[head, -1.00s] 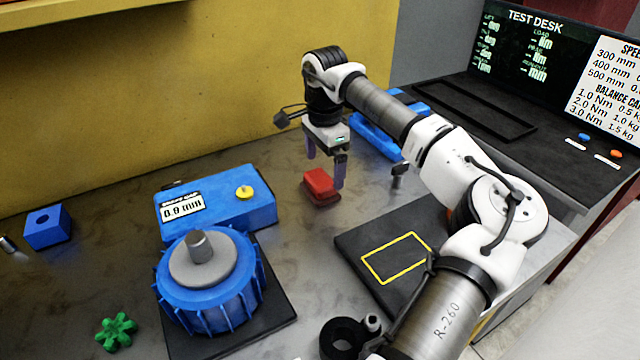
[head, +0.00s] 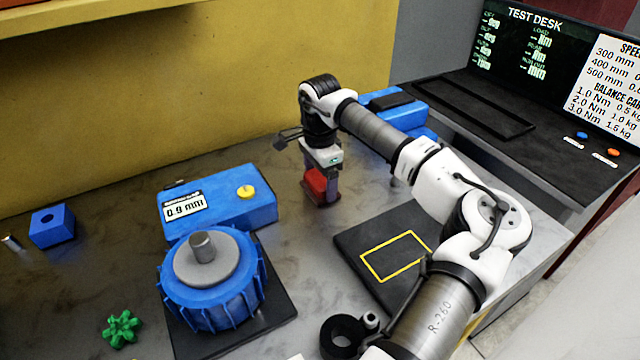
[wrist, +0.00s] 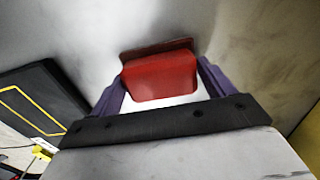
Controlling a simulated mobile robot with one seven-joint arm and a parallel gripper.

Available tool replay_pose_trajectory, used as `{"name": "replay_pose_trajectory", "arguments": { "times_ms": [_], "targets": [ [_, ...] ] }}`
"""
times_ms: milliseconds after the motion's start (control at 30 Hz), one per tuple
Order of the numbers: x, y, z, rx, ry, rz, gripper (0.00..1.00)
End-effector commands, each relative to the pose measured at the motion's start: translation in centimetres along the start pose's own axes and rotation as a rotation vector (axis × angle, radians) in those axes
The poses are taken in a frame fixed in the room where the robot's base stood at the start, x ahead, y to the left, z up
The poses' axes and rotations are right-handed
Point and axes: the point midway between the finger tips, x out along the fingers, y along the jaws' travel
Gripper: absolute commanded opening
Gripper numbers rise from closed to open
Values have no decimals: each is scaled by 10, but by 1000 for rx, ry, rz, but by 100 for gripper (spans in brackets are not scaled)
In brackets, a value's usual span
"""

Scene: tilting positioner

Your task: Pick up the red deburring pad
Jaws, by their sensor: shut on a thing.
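The red deburring pad (head: 317,183) is a small red block with a darker base, near the back middle of the grey bench in the head view. My gripper (head: 322,192) is down over it, with one purple finger on each side. In the wrist view the red pad (wrist: 162,76) sits between the two purple fingers of my gripper (wrist: 160,82), and the gripper is shut on it. The pad appears to be at bench level; I cannot tell whether it is clear of the surface.
A blue gauge box (head: 222,205) with a yellow button stands left of my gripper. A finned blue motor (head: 210,290), a green star knob (head: 121,329) and a blue block (head: 51,226) are further left. A black mat (head: 362,238) with a yellow outline lies right. The yellow wall (head: 200,90) is close behind.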

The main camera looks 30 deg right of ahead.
Motion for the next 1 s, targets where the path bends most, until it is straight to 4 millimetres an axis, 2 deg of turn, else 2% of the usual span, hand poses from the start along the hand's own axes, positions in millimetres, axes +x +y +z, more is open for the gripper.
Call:
{"name": "replay_pose_trajectory", "arguments": {
  "times_ms": [267, 467, 667, 1000],
  "targets": [
    [-3, 0, 0, 0, 1, -1, 57],
    [-22, -1, 0, 0, 3, -3, 57],
    [-66, -1, -1, 1, 4, -4, 57],
    [-153, -1, 0, 2, 2, -3, 57]
  ]
}}
